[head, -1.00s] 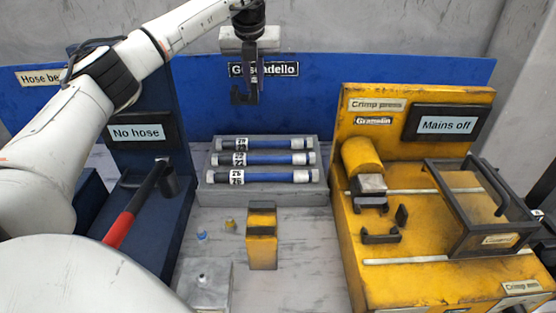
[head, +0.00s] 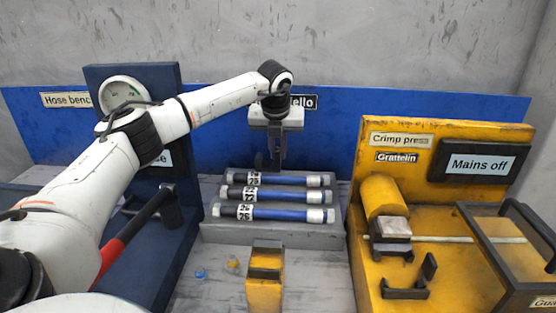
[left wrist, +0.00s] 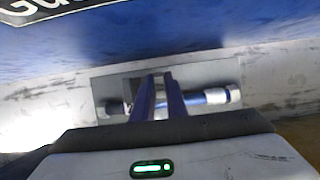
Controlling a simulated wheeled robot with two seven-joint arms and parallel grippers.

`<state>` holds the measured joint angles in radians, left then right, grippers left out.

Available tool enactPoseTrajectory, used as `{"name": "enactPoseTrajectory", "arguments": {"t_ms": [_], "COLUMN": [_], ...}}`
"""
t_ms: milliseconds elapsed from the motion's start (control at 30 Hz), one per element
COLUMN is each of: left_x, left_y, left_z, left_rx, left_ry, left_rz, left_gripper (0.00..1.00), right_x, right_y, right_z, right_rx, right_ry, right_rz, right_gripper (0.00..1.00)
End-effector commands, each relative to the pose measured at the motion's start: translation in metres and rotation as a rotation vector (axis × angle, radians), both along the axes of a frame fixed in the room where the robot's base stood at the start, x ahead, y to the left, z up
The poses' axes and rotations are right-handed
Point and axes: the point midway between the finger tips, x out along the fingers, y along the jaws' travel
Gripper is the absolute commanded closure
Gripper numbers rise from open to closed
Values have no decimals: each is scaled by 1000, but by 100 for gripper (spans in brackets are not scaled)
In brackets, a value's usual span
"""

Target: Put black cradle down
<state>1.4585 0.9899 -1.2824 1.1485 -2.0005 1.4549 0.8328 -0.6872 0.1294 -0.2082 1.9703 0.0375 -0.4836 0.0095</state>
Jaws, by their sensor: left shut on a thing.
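My left gripper (head: 273,158) is at the back of the grey hose tray, fingers pointing down, shut on a small dark piece, the black cradle (head: 261,161). The cradle is small and partly merges with the dark fingers. I cannot tell whether it touches the tray or hangs just above it. In the left wrist view the two fingers (left wrist: 158,90) reach over the tray, and the cradle is not clear there. Two similar black brackets (head: 405,289) (head: 392,252) are on the yellow crimp press. My right gripper is not in view.
The grey tray (head: 270,232) holds three blue hoses (head: 283,215). A yellow block (head: 265,280) stands in front of it. The navy hose bench (head: 160,245), with a red-handled lever (head: 110,252), is left; the yellow crimp press (head: 450,290) is right.

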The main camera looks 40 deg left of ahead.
Motion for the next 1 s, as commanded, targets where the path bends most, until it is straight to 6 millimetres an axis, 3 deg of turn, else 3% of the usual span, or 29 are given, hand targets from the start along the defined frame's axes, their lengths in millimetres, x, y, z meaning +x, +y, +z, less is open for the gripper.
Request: {"name": "enactPoseTrajectory", "arguments": {"t_ms": [200,533,567,667,1000], "left_x": [0,0,0,0,0], "left_y": [0,0,0,0,0], "left_z": [-24,-28,-29,-29,-24], "left_rx": [0,0,0,0,0], "left_ry": [-2,-4,0,1,0], "left_rz": [1,0,0,0,0], "left_gripper": [100,100,84,69,69], "right_x": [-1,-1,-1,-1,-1], "right_y": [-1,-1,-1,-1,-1], "right_z": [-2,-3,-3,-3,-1], "right_rx": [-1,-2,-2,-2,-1], "right_ry": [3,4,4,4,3], "right_rz": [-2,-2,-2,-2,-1], "right_gripper": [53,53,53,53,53]}}
